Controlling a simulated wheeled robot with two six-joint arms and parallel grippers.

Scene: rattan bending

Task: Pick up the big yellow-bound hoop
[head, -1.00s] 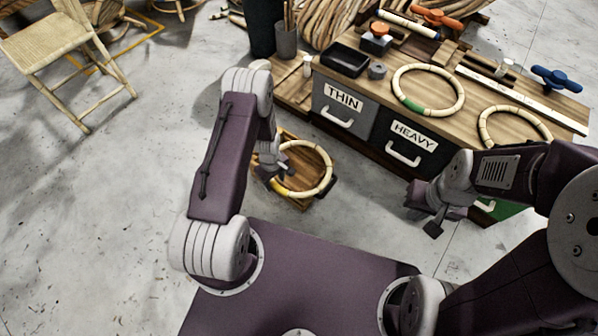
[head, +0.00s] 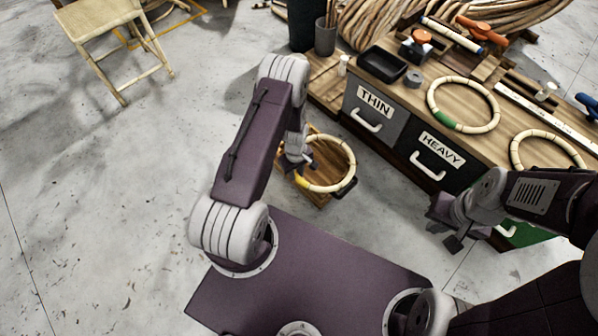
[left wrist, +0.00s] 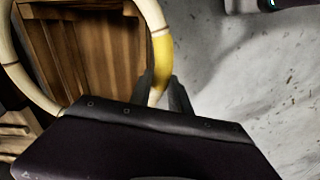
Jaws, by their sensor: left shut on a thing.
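The big hoop (head: 351,152) is pale rattan with a yellow binding. In the head view it shows over a small wooden crate (head: 320,203) on the floor. My left gripper (head: 298,176) is at the hoop's left side, shut on it at the yellow-bound part. In the left wrist view the yellow binding (left wrist: 161,58) runs down between the fingertips (left wrist: 163,92), and the hoop's pale left side crosses the crate's slats. I cannot tell how far the hoop is above the crate. My right gripper (head: 446,226) is open and empty in front of the bench.
The wooden bench (head: 400,92) at right has drawers marked THIN and HEAVY. On it lie a green-bound hoop (head: 463,80), another pale hoop (head: 546,134), a black tray (head: 383,65) and tools. A wooden chair (head: 108,25) stands far left. The floor at left is clear.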

